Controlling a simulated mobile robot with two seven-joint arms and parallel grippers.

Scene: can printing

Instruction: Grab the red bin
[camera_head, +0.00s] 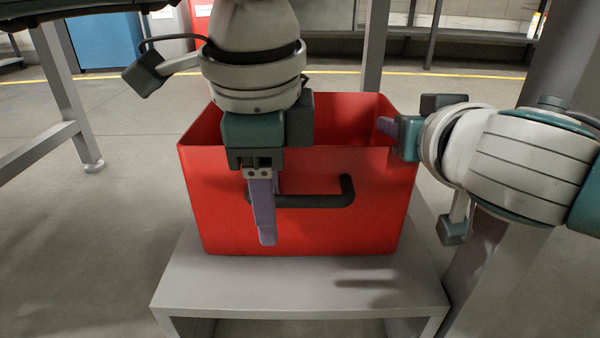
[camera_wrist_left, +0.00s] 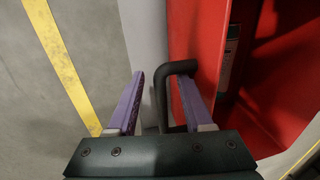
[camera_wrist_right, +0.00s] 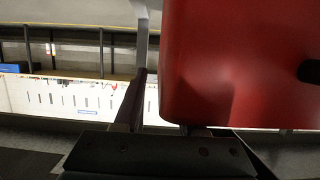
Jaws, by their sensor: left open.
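The red bin (camera_head: 215,205) stands on a low grey stand, with a dark handle (camera_head: 325,198) on its near face. My left gripper (camera_head: 266,215) points down at the left part of this handle. In the left wrist view its purple fingers are apart, with the handle bar (camera_wrist_left: 165,105) between them and the bin (camera_wrist_left: 205,40) at the right. My right gripper (camera_head: 388,127) is at the bin's right side, a purple fingertip showing against the wall near the rim. In the right wrist view the bin (camera_wrist_right: 235,65) hides most of one finger; the fingers look spread.
The grey stand (camera_head: 300,285) has a bare strip in front of the bin. Grey table legs (camera_head: 65,85) stand at the left, and a wide grey post (camera_head: 560,70) is at the right. A blue cabinet (camera_head: 103,40) and shelving are behind. The floor at the left is clear.

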